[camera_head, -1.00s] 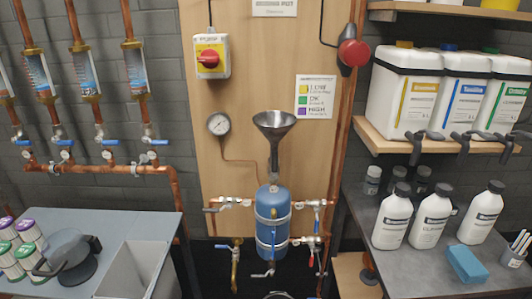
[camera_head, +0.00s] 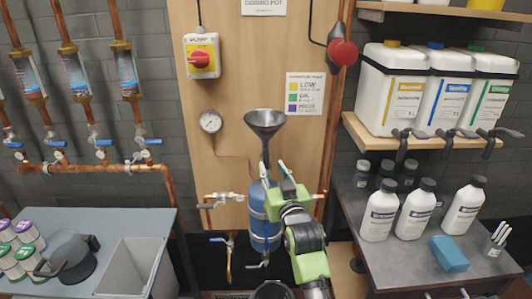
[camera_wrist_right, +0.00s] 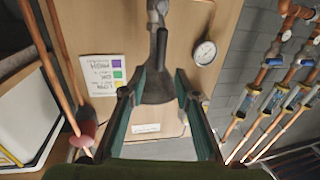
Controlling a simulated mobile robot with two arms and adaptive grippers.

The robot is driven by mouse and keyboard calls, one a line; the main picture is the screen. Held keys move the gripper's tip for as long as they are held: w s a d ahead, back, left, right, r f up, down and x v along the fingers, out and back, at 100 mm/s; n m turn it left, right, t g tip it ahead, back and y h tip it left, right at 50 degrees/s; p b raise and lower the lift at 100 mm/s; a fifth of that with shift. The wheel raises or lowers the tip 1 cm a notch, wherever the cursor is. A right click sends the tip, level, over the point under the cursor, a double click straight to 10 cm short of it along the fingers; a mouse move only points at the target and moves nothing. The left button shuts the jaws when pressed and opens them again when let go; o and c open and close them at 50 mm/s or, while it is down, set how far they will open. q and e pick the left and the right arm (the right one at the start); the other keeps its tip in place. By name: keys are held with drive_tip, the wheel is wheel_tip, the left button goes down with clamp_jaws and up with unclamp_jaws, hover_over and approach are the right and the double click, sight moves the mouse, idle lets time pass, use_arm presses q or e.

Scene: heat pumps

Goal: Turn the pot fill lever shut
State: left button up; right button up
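The blue pot (camera_head: 258,222) hangs on the wooden panel below a dark metal funnel (camera_head: 265,124). In the right wrist view, which is upside down, a dark lever (camera_wrist_right: 161,48) lies lengthwise in line with the fill pipe, by the funnel (camera_wrist_right: 157,87) and a metal valve (camera_wrist_right: 157,10). My right gripper (camera_head: 275,172) is in front of the pot's top, just below the funnel. My right arm hides the pot's right side and lower right valves. My left gripper is not in view.
A pressure gauge (camera_head: 210,121) and red switch (camera_head: 202,57) are on the panel. Side valves (camera_head: 222,197) flank the pot. Shelves with white canisters (camera_head: 392,90) and bottles (camera_head: 415,214) stand right; a grey bench (camera_head: 105,222) stands left.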

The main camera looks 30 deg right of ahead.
sight(267, 156)
drive_tip(key=p+x, duration=0.1)
drive_tip(key=x, duration=0.7)
drive_tip(key=shift+w+d, duration=0.15)
drive_tip(key=shift+w, duration=0.15)
clamp_jaws()
